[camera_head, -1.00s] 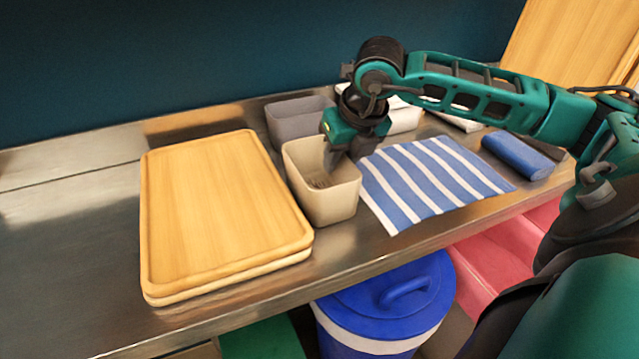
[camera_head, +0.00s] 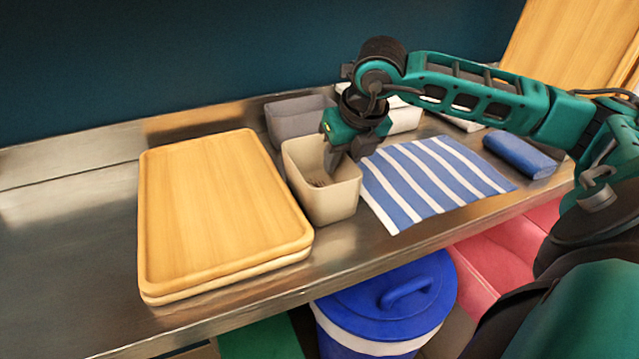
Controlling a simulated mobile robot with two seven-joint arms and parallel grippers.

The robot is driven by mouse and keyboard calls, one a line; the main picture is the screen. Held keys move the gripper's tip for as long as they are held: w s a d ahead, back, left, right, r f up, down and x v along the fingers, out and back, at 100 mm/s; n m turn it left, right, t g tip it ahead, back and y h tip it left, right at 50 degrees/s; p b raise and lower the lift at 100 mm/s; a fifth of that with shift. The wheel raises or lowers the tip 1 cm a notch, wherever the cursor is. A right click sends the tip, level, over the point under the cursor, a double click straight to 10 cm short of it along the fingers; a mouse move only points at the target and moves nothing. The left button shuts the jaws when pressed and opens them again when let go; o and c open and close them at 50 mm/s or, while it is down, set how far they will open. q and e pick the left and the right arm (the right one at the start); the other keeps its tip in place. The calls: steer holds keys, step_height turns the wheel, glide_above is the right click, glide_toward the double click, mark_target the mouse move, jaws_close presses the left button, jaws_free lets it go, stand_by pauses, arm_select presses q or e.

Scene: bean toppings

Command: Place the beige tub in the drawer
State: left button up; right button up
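The beige tub (camera_head: 330,203) stands upright on the metal counter, between the wooden trays and the striped cloth. Something brownish lies on its inside floor. My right gripper (camera_head: 342,160) reaches down at the tub's right rear wall, with a finger showing inside the tub's opening. The other finger is hidden, so I cannot tell whether it is closed on the wall. My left gripper is not in view. No open drawer can be made out in this view.
Stacked wooden trays (camera_head: 222,215) lie left of the tub. A grey tub (camera_head: 298,120) and a white container (camera_head: 405,118) stand behind. A striped cloth (camera_head: 430,180) and a blue roll (camera_head: 519,154) lie to the right. A blue lidded bin (camera_head: 385,305) stands below the counter's front edge.

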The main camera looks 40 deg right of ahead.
jaws_close()
steer(key=shift+r, duration=0.1)
stand_by(0.6)
